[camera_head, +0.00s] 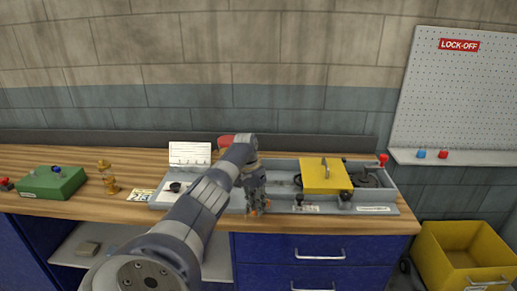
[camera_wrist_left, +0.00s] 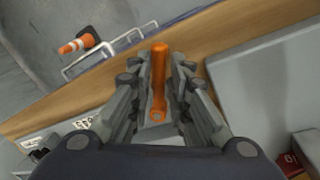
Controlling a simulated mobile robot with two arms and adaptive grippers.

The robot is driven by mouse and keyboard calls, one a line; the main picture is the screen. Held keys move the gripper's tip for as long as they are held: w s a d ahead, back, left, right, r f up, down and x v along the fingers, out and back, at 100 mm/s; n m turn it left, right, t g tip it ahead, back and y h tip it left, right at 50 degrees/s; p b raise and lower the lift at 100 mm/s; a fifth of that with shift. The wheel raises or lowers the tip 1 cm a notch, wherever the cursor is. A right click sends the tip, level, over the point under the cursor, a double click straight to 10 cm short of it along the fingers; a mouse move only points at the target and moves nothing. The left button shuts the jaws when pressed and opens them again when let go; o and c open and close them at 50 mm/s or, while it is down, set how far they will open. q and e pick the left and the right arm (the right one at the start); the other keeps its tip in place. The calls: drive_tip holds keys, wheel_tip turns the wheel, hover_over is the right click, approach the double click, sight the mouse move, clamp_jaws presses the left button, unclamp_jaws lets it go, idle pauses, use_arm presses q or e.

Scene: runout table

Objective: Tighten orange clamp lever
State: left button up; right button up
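The orange clamp lever (camera_wrist_left: 158,80) stands out in the left wrist view, between the two fingers of my left gripper (camera_wrist_left: 160,62). The fingers converge close on both sides of it and appear shut on it. In the head view my left gripper (camera_head: 258,207) is low at the front edge of the grey fixture (camera_head: 278,190), with only a little orange showing at its fingertips. The lever's base is mostly hidden by the gripper. My right gripper is not in view.
A yellow plate with a handle (camera_head: 325,176) sits on the fixture, with a red knob (camera_head: 383,158) to its right. A green box (camera_head: 52,182), brass part (camera_head: 107,178) and white card (camera_head: 190,154) are left. A yellow bin (camera_head: 461,254) stands on the floor at right.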

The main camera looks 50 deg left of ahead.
use_arm(q)
drive_tip(key=shift+o, duration=0.8)
drive_tip(key=shift+s+a, duration=0.1)
drive_tip(key=shift+a, duration=0.05)
drive_tip(key=shift+r, duration=0.1)
wheel_tip(320, 180, up, 12)
drive_tip(key=a, duration=0.2)
drive_tip(key=shift+s+f, duration=0.25)
drive_tip(key=shift+s, duration=0.15)
drive_tip(key=shift+a+f, duration=0.1)
